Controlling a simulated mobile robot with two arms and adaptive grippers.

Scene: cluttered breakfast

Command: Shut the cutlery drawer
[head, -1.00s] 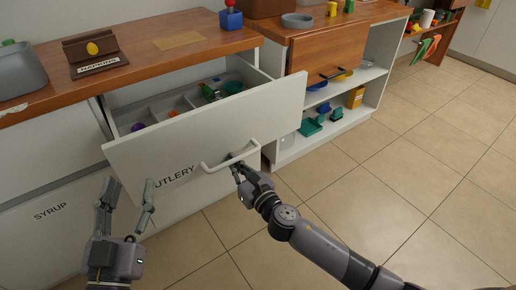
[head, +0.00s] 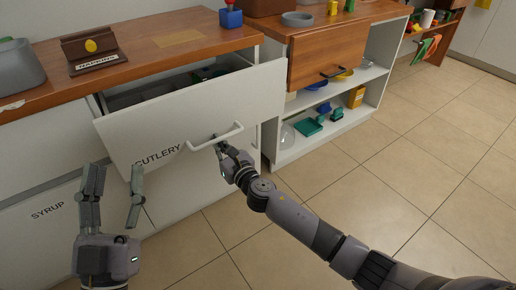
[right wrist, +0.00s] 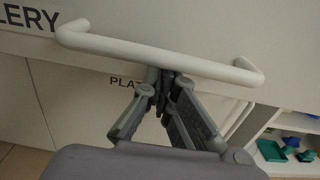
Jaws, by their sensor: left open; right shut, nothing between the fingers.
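The cutlery drawer (head: 190,118) is partly open under the left wooden counter, its white front labelled CUTLERY standing out from the cabinet. Its white bar handle (head: 214,138) runs across the front and also shows in the right wrist view (right wrist: 150,53). My right gripper (head: 218,140) is shut and empty, its fingertips at the handle; in the right wrist view its tips (right wrist: 160,78) meet just under the bar, and I cannot tell if they touch. My left gripper (head: 115,172) is open and empty, low in front of the cabinet, left of the handle. Most of the drawer's inside is hidden.
A napkin holder (head: 92,52) and a grey bin (head: 18,68) stand on the left counter. A SYRUP drawer (head: 45,213) lies at lower left. A shelf (head: 335,115) with several items stands at right. The tiled floor (head: 430,170) at right is clear.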

